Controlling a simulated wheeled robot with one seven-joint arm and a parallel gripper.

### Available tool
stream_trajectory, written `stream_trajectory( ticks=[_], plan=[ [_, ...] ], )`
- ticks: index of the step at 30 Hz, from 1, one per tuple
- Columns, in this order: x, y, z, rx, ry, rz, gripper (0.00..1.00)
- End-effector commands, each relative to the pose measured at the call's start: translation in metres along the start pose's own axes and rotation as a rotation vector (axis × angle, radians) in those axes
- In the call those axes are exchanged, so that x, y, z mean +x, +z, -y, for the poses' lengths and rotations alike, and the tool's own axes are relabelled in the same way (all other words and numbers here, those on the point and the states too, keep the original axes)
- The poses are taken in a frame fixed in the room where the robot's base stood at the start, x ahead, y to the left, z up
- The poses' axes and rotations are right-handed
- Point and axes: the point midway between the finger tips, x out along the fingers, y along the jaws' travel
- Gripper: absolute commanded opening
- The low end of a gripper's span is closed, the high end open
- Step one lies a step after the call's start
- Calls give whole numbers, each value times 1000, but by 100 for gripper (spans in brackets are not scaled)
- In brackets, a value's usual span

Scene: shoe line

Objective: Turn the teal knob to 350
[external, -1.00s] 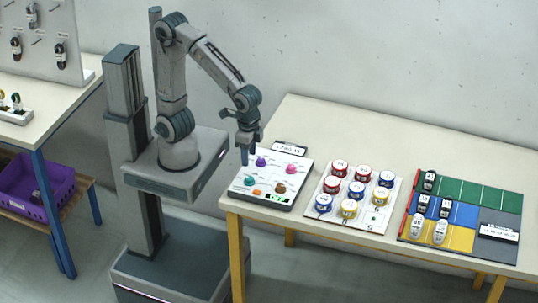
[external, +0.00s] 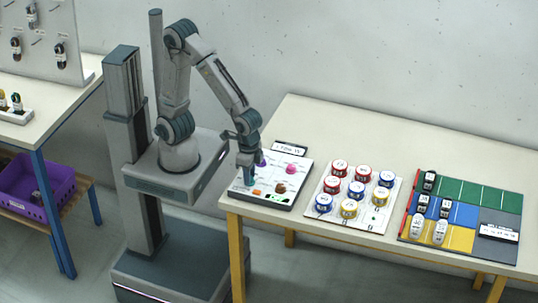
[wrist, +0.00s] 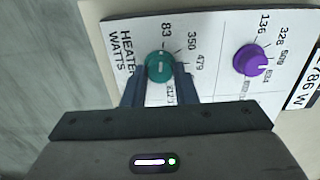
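The teal knob (wrist: 159,67) is on the white panel labelled HEATER WATTS, with 83, 350 and 479 printed around it. A pale mark shows near its upper edge in the wrist view, on the side of the 83. My gripper (wrist: 159,76) is over this knob, with one dark finger on each side of it. The fingers look apart; whether they touch the knob I cannot tell. In the external view my gripper (external: 247,173) points down just above the teal knob (external: 249,182), partly hiding it.
A purple knob (wrist: 252,60) stands to the right on the same panel. Pink (external: 291,169) and brown (external: 280,188) knobs are also on it. A display (external: 289,148) stands behind. A board of round tins (external: 312,219) lies to the right.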

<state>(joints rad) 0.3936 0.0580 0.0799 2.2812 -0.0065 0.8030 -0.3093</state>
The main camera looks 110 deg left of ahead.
Motion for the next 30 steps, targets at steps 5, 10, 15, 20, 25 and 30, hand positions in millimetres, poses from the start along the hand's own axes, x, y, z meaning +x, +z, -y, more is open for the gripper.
stream_trajectory(
  ticks=[5, 10, 15, 20, 25, 30],
  plan=[
    [0, 0, 0, 2, 0, 0, 3],
    [0, 0, 0, 30, 0, -1, 3],
    [0, 0, 0, 109, 0, -1, 3],
    [-1, 0, 0, 226, 0, -2, 3],
    [-1, -1, 0, 365, 0, -2, 3],
    [-1, -1, 0, 492, 0, -2, 3]
  ],
)
